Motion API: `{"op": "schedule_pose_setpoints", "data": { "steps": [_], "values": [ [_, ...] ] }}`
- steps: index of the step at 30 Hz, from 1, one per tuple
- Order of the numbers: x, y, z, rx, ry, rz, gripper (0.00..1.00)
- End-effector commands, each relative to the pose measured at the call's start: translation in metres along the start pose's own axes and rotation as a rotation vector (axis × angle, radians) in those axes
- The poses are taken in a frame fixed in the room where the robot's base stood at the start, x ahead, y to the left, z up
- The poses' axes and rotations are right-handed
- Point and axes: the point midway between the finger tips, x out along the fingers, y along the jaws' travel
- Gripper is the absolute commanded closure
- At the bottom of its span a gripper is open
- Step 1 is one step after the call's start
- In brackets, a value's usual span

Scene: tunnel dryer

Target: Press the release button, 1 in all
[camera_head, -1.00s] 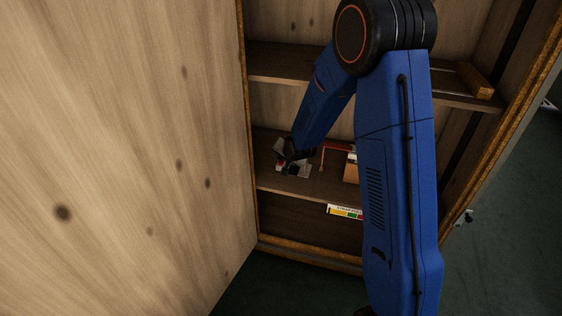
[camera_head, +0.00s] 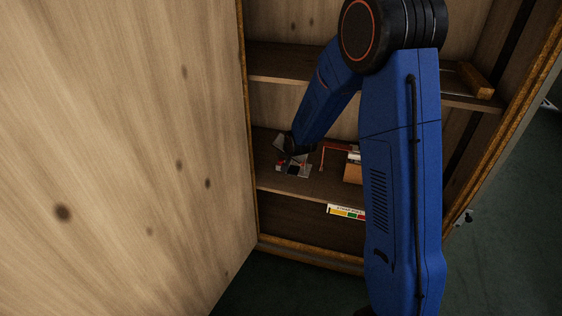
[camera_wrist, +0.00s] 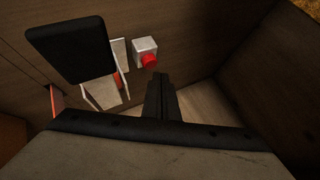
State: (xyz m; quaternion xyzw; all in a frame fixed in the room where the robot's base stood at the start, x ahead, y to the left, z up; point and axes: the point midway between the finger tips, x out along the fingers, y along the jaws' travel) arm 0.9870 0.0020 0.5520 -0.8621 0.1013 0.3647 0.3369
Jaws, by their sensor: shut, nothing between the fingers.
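The red release button (camera_wrist: 149,61) sits on a small white box (camera_wrist: 145,45) in the wrist view, just beyond the tips of my gripper (camera_wrist: 160,78). The black fingers are shut with nothing between them. The tips lie slightly right of and below the button in that view. I see no clear contact, but the gap is hard to judge. In the head view my gripper (camera_head: 292,155) is small and dark over the grey fixture (camera_head: 302,172) on the middle shelf, and the button is too small to make out for certain.
A black panel (camera_wrist: 68,48) on a pale bracket (camera_wrist: 105,92) stands left of the button. In the head view, a red bar frame (camera_head: 334,147) and a brown box (camera_head: 352,172) stand right of the fixture. The wooden door (camera_head: 120,150) fills the left side.

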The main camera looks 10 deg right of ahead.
Motion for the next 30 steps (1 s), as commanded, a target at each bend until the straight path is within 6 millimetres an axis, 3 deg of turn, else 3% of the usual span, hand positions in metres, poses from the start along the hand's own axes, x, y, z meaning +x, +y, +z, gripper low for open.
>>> {"op": "schedule_pose_setpoints", "data": {
  "steps": [20,30],
  "values": [
    [-0.033,-0.024,-0.024,0.0,0.001,-0.001,1.0],
    [-0.035,-0.025,-0.025,0.0,0.0,0.0,1.0]
  ]
}}
